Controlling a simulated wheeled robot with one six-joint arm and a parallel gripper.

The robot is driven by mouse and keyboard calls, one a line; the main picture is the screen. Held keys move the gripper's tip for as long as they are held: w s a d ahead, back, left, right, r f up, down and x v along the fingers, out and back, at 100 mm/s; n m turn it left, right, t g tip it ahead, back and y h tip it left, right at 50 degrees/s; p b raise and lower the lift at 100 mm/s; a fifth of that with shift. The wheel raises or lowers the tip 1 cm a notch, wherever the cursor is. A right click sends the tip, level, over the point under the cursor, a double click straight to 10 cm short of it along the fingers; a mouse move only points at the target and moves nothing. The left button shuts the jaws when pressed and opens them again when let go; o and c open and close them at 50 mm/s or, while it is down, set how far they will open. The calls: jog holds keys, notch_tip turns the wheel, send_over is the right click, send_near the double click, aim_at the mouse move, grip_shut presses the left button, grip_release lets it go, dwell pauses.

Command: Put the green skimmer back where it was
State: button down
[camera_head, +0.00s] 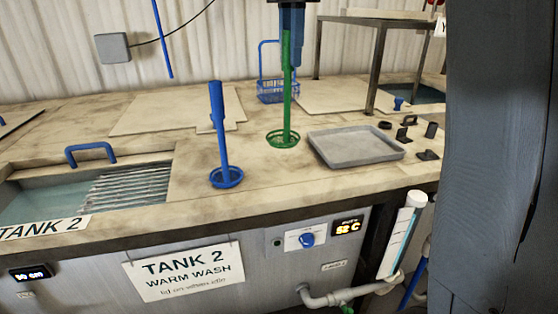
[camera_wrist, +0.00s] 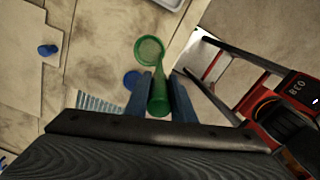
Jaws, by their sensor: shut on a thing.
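The green skimmer (camera_head: 286,105) hangs upright in my gripper (camera_head: 291,35) in the head view. Its round mesh head (camera_head: 283,139) is low, at or just above the worktop; I cannot tell whether it touches. In the wrist view the green skimmer (camera_wrist: 158,92) runs between the two blue fingers of my gripper (camera_wrist: 160,95), which are shut on its handle. A blue skimmer (camera_head: 219,130) stands upright on the worktop to the left of the green one.
A grey tray (camera_head: 357,158) lies just right of the green skimmer. Behind it are a blue basket (camera_head: 277,90) and a metal-legged stand (camera_head: 376,70). Tank 2 (camera_head: 45,203) is open at the left, with a blue handle (camera_head: 91,148). Small black parts (camera_head: 408,121) lie right of the tray.

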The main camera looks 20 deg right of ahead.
aim_at(290, 94)
jog(key=shift+w+f, duration=0.15)
jog(key=shift+f, duration=0.15)
notch_tip(290, 94, down, 9)
jog(key=p, duration=0.3)
jog(key=shift+f+p, duration=0.15)
jog(key=shift+p, duration=0.2)
jog(key=shift+f, duration=0.1)
jog(key=c, duration=1.5)
grip_release()
jog(key=shift+f, duration=0.1)
notch_tip(290, 94, up, 12)
jog(key=b, duration=0.4)
jog(key=shift+r+b, duration=0.2)
jog(key=shift+b, duration=0.1)
